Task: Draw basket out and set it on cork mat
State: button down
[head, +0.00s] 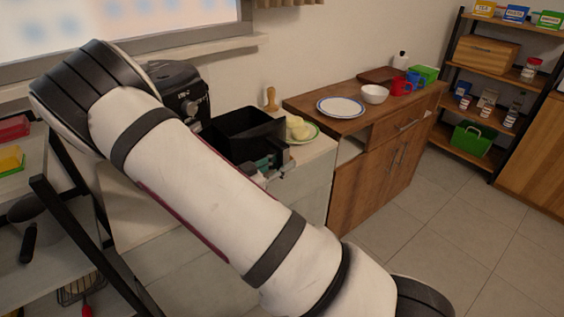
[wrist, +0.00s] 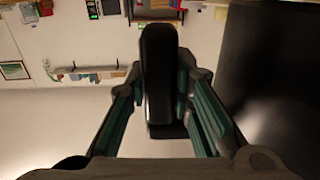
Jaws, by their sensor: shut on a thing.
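The black basket (head: 248,128) is an open-topped box in the head view, out in front of the dark air fryer (head: 182,88) on the pale counter. I cannot tell whether its rear edge is clear of the fryer. My gripper (head: 270,164) is at the basket's near right side, partly behind my arm. In the wrist view, my gripper (wrist: 160,88) has its fingers on both sides of a black handle (wrist: 158,65) and is shut on it. I cannot make out the cork mat; my arm covers part of the counter.
A plate with pale food (head: 300,131) stands close to the basket's right. A wooden cabinet (head: 385,135) further right holds a white plate (head: 341,107), a bowl (head: 374,94) and mugs (head: 402,86). A metal-framed shelf (head: 75,235) is at the left.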

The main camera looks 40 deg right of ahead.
jog(key=shift+r, duration=0.1)
jog(key=c, duration=1.3)
grip_release()
jog(key=shift+c, duration=0.2)
jog(key=shift+a, duration=0.1)
jog(key=s+a, duration=0.1)
jog(key=a, duration=1.1)
jog(key=shift+d, duration=0.1)
